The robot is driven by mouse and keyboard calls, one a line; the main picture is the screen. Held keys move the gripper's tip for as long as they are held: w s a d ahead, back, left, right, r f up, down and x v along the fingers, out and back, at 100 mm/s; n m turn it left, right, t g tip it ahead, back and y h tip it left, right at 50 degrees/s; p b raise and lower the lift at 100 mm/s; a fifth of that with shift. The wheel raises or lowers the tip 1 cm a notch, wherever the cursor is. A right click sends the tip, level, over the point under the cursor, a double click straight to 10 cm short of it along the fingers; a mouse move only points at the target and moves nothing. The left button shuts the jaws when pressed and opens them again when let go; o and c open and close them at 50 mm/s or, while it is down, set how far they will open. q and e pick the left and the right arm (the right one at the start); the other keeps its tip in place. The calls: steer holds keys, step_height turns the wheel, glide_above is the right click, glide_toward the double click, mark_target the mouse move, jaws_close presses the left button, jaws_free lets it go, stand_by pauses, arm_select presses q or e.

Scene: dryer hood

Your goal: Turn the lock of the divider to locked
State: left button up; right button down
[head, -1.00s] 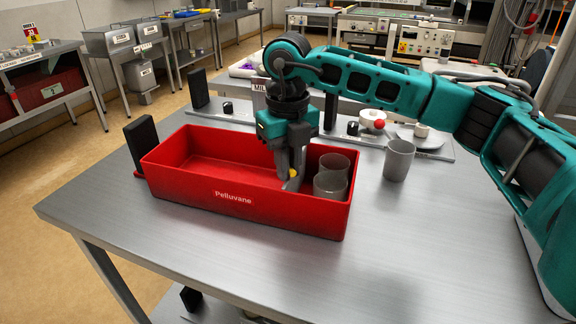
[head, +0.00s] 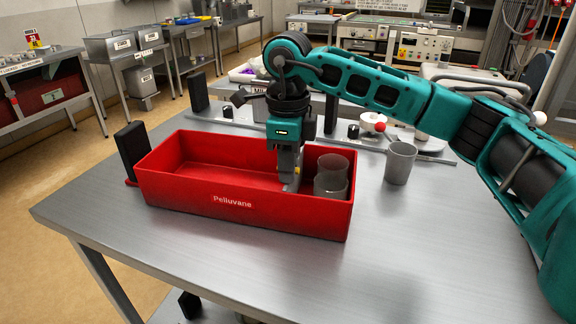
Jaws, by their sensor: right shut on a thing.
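The red bin (head: 232,200) marked "Pelluvane" sits on the steel table. A grey divider (head: 292,187) stands across it, between the empty left part and the right part with cups. Most of the divider is hidden by my right gripper. A small yellow piece (head: 297,171), apparently part of the divider's lock, shows beside the fingers. My right gripper (head: 289,174) points straight down into the bin and is shut on the lock; its fingers now show nearly edge-on. Whether the lock stands at locked cannot be seen. My left gripper is not in view.
Another grey cup (head: 400,162) stands on the table to the right. Black upright blocks (head: 131,151) stand behind and left of the bin. The table (head: 190,238) in front is clear.

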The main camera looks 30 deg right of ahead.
steer(key=shift+n, duration=0.6)
steer(key=c, duration=1.1)
jaws_free()
step_height(320, 180, up, 13)
steer(key=p, duration=0.1)
steer(key=shift+s+a, duration=0.1)
